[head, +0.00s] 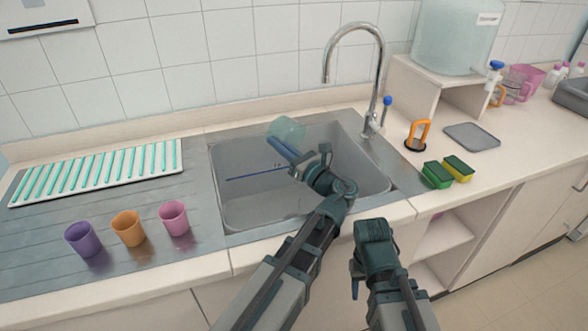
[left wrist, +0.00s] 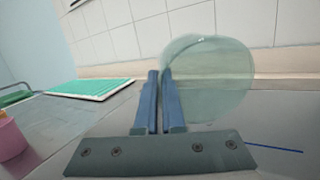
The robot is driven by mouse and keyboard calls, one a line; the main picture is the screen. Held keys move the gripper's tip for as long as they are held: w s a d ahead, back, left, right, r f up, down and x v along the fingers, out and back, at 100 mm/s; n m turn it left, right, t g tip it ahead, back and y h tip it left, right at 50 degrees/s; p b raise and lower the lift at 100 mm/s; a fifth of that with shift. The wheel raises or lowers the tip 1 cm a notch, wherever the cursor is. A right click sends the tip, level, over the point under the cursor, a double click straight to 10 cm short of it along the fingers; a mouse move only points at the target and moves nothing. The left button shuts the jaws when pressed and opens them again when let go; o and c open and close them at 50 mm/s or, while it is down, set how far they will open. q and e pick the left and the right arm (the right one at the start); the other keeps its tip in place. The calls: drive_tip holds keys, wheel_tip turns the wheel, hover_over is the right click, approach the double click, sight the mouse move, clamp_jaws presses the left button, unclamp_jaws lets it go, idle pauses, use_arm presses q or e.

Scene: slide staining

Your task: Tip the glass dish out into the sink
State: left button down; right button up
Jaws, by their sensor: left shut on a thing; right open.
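The glass dish (head: 287,130) is clear, pale green and round. My left gripper (head: 281,146) is shut on its edge and holds it over the back part of the sink (head: 262,205). In the left wrist view the dish (left wrist: 208,80) stands steeply tilted, its round face toward the camera, to the right of the blue fingers (left wrist: 158,100). I cannot see any liquid in it. My right gripper (head: 355,280) is low in front of the counter edge, apart from everything, and its fingers are mostly hidden.
Purple (head: 84,239), orange (head: 129,228) and pink (head: 174,217) cups stand on the drainboard, with a ribbed green-white rack (head: 100,173) behind. A tap (head: 378,75) rises behind the sink. Sponges (head: 437,175), an orange-handled item (head: 418,135) and a grey mat (head: 472,136) lie right.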

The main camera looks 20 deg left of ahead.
use_arm(q)
drive_tip(key=h+p, duration=0.1)
drive_tip(key=p, duration=0.1)
drive_tip(key=a+g+h+p, duration=0.1)
drive_tip(key=h+p, duration=0.1)
drive_tip(key=p, duration=0.1)
drive_tip(key=shift+w+a+f+g+p, duration=0.3)
drive_tip(key=shift+w+a+f+p, duration=0.05)
drive_tip(key=shift+f, duration=0.45)
drive_tip(key=shift+w+a+h, duration=0.1)
drive_tip(key=shift+h, duration=0.2)
drive_tip(key=w+a+f+g+h+p, duration=0.1)
drive_tip(key=w+a+g+h+p, duration=0.1)
drive_tip(key=a+h+p, duration=0.3)
drive_tip(key=w+a+f+n+g+h+p, duration=0.1)
drive_tip(key=w+a+g+h+p, duration=0.1)
drive_tip(key=a+g+h+p, duration=0.3)
drive_tip(key=h+p, duration=0.4)
drive_tip(key=p, duration=0.1)
drive_tip(key=shift+w+a+f+p, duration=0.2)
drive_tip(key=shift+w+f+p, duration=0.15)
